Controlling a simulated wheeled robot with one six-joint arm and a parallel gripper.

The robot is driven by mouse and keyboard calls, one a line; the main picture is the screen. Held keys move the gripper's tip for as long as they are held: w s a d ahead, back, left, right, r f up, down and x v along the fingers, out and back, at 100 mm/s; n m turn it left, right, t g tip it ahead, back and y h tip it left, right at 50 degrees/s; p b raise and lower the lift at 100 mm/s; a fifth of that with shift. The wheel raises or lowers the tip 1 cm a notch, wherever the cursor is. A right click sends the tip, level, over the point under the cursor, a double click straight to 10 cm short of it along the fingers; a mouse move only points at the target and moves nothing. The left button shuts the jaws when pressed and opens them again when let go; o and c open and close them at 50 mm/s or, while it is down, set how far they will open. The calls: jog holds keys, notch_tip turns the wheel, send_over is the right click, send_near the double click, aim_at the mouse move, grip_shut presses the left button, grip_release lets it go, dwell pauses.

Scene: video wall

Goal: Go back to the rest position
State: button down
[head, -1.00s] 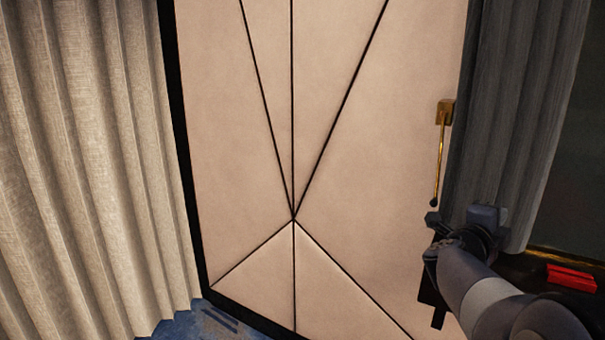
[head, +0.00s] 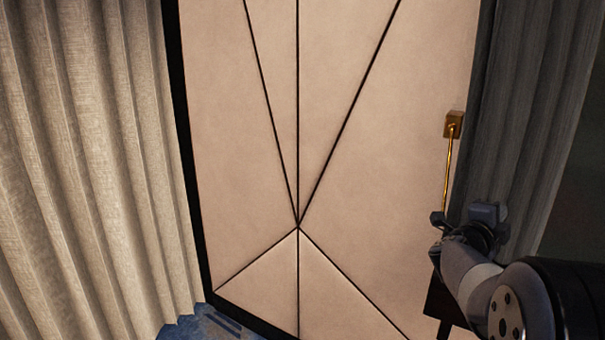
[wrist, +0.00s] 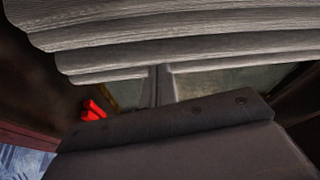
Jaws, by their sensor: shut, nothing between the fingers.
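My gripper (head: 468,228) is at the lower right of the head view, at the end of my arm. It is in front of the edge between the padded panel and the dark grey curtain, and its fingers do not show clearly there. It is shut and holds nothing. In the wrist view a broad dark plate of my gripper fills the bottom. A brass lever (head: 449,150) on the panel hangs just above the gripper in the picture, and its lower end is hidden.
A pale padded panel (head: 370,170) with black seams fills the middle. A beige curtain (head: 90,170) hangs at left and a dark grey curtain (head: 530,120) at right, also across the top of the wrist view. A red object (wrist: 93,109) lies at left there. Blue floor (head: 200,325) shows below.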

jog(key=s+d+r+n+t+p, duration=0.2)
jog(key=r+n+p, duration=0.4)
jog(key=r, duration=0.3)
jog(key=s+d+r+n+t+p, duration=0.2)
jog(key=s+d+r+n+p, duration=0.2)
jog(key=r, duration=0.6)
jog(key=shift+s+d+r+n+t+p, duration=0.15)
jog(key=shift+d+r+n+t+p, duration=0.2)
jog(key=shift+n+p, duration=0.65)
jog(key=shift+a, duration=0.2)
